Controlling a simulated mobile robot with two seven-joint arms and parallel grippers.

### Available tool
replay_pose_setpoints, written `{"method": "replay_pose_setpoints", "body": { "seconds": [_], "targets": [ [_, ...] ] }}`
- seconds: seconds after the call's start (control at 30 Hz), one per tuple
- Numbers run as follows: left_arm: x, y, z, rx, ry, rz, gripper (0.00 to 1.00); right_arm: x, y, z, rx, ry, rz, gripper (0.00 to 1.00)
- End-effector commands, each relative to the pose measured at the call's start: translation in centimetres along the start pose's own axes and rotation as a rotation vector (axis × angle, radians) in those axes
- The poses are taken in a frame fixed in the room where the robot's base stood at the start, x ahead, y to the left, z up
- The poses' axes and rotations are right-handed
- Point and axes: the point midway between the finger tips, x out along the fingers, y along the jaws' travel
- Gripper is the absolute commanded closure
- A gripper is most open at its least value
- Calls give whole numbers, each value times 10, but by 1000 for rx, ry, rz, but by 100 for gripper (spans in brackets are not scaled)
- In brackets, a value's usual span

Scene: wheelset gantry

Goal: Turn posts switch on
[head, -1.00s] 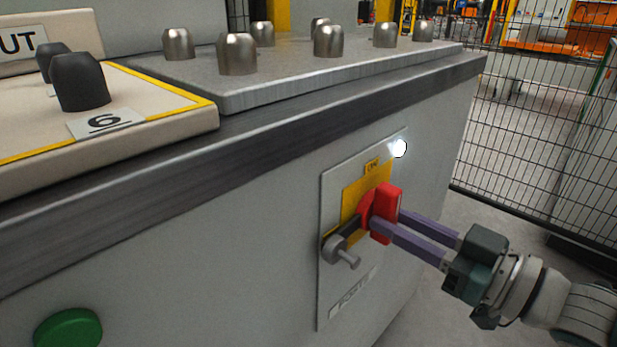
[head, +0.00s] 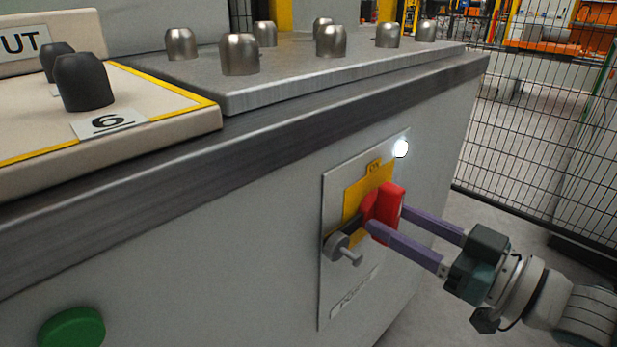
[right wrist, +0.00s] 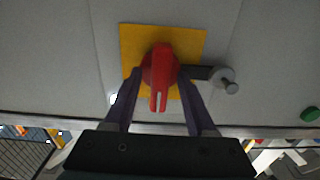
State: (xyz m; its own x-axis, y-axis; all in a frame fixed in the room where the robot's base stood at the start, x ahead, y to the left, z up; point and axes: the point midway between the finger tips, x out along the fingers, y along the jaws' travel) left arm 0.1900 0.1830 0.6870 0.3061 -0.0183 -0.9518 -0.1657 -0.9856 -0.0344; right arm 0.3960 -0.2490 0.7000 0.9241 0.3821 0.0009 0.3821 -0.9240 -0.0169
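The posts switch has a red rotary handle (head: 385,212) on a yellow plate (head: 353,199), set in a grey panel on the cabinet's side. The handle stands upright in the head view. It also shows in the right wrist view (right wrist: 161,62). A white lamp (head: 401,148) at the panel's upper corner is lit. My right gripper (head: 388,219) is open, with one purple finger on each side of the handle. In the right wrist view, gaps show between the fingers (right wrist: 158,98) and the handle's grip. My left gripper is not in view.
A grey pin on a dark arm (head: 342,248) sticks out beside the handle. A green button (head: 71,328) is at lower left. Metal posts (head: 239,54) stand on the cabinet top. A wire fence (head: 545,130) stands behind on the right.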

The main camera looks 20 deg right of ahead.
Motion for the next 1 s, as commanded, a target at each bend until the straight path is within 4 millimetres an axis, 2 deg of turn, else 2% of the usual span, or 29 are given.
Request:
{"method": "replay_pose_setpoints", "body": {
  "seconds": [0.23, 0.33, 0.7, 0.83, 1.0],
  "targets": [
    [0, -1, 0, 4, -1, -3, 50, -1, 0, 0, -1, -1, 0, 43],
    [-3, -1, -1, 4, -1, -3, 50, -8, 0, 0, -1, -3, 0, 43],
    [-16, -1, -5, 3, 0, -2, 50, -78, 0, 0, 0, -5, 1, 43],
    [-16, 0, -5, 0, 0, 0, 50, -93, 0, 0, 0, -2, 0, 43],
    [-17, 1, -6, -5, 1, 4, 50, -100, 0, 0, -2, 0, 0, 43]
  ]
}}
